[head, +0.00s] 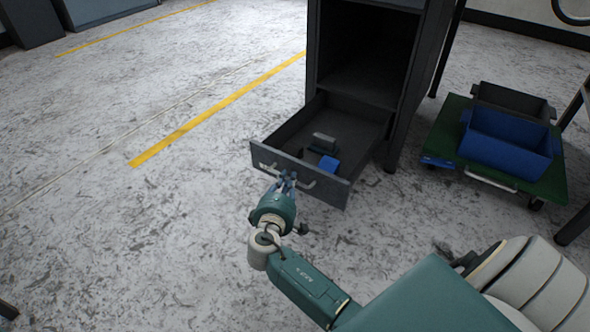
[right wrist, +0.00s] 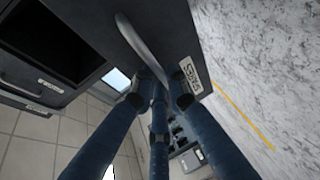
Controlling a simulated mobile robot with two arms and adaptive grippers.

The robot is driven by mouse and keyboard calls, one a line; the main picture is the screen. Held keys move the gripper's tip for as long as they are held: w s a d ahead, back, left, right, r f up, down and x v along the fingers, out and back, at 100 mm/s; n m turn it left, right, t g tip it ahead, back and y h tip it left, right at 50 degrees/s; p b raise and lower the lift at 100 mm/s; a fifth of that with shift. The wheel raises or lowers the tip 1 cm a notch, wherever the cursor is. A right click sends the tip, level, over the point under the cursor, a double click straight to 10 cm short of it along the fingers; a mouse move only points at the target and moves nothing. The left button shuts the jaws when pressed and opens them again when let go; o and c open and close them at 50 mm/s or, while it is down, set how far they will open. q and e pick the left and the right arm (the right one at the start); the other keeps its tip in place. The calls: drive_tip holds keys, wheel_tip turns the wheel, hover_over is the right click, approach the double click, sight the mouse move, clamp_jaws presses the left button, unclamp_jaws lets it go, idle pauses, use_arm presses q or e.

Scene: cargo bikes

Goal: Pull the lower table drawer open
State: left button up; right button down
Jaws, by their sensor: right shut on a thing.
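The lower table drawer (head: 320,190) stands pulled out from the dark cabinet (head: 362,60), low near the floor. Its front has a light bar handle (head: 306,181), which also shows in the right wrist view (right wrist: 142,48). A blue item (head: 329,164) and a grey item (head: 323,143) lie inside the drawer. My right gripper (head: 287,178) is at the drawer front and shut on the handle; its fingers (right wrist: 158,92) meet the handle in the right wrist view. My left gripper is not in view.
A green cart (head: 440,145) with a blue bin (head: 508,142) and a dark bin (head: 513,100) stands right of the cabinet. A table leg is at the far right. The floor left of the drawer is clear, with yellow lines (head: 215,110).

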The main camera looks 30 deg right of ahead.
drive_tip(key=shift+s+a, duration=0.25)
drive_tip(key=shift+a, duration=0.3)
